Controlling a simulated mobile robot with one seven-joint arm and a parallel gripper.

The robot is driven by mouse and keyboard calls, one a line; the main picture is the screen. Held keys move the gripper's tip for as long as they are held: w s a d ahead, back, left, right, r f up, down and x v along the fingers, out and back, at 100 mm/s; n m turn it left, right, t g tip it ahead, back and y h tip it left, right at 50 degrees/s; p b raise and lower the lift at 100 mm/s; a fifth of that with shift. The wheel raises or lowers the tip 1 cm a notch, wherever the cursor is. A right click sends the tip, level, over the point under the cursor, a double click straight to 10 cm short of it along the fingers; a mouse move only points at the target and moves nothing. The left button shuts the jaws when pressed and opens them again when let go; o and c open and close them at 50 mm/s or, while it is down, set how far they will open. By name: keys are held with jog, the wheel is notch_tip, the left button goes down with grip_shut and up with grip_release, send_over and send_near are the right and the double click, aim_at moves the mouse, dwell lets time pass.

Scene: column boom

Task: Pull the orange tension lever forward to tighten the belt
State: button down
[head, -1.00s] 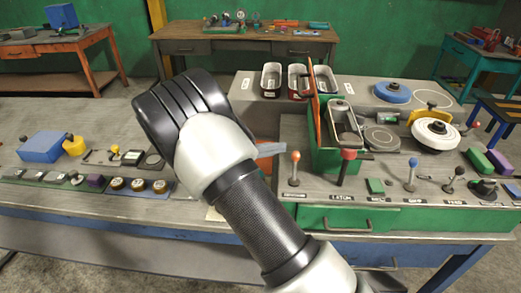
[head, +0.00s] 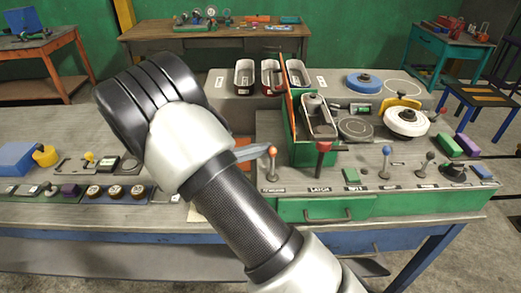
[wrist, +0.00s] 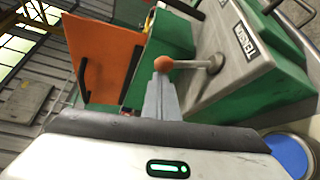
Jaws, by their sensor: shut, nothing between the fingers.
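The orange-knobbed tension lever (head: 272,163) stands upright at the left front of the grey-topped green console. In the wrist view its orange ball (wrist: 163,64) and metal stem lie beside the label "TENSION". My gripper (head: 262,150) is shut and empty, its grey fingertips right at the ball from the left. In the wrist view the shut fingers (wrist: 160,95) point at the ball, with their tips appearing to meet its lower edge; I cannot tell whether they touch. No belt can be made out.
A red-knobbed lever (head: 322,158) stands close to the right, with blue- and grey-knobbed levers further right. Behind is a green housing with an upright orange panel (wrist: 105,58). Parts trays (head: 270,77) stand at the back. Small blocks and dials sit on the left bench.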

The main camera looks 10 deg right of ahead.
jog(key=shift+s+m+b, duration=0.15)
jog(key=shift+m+b, duration=0.15)
jog(key=shift+b, duration=0.05)
jog(key=shift+s+t+b, duration=0.15)
jog(key=shift+t+b, duration=0.15)
jog(key=shift+b, duration=0.2)
jog(key=s+m+h+b, duration=0.1)
jog(key=b, duration=0.1)
jog(key=m+b, duration=0.1)
jog(key=b, duration=0.1)
jog(key=shift+s+a+r+m+h, duration=0.1)
jog(key=shift+s+a+m+h, duration=0.2)
jog(key=shift+s+h, duration=0.1)
jog(key=s+m+h+b, duration=0.1)
jog(key=m+b, duration=0.1)
jog(key=s+m+h+b, duration=0.1)
jog(key=m+b, duration=0.1)
jog(key=b, duration=0.1)
jog(key=shift+s+a+r, duration=0.2)
jog(key=shift+s+r, duration=0.2)
jog(key=shift+s+r+m+h, duration=0.1)
jog(key=shift+s+m+h, duration=0.2)
jog(key=shift+m, duration=0.2)
jog(key=shift+s+a+b, duration=0.15)
jog(key=shift+s+b, duration=0.25)
jog(key=shift+s, duration=0.35)
jog(key=shift+s+f, duration=0.15)
jog(key=shift+f, duration=0.05)
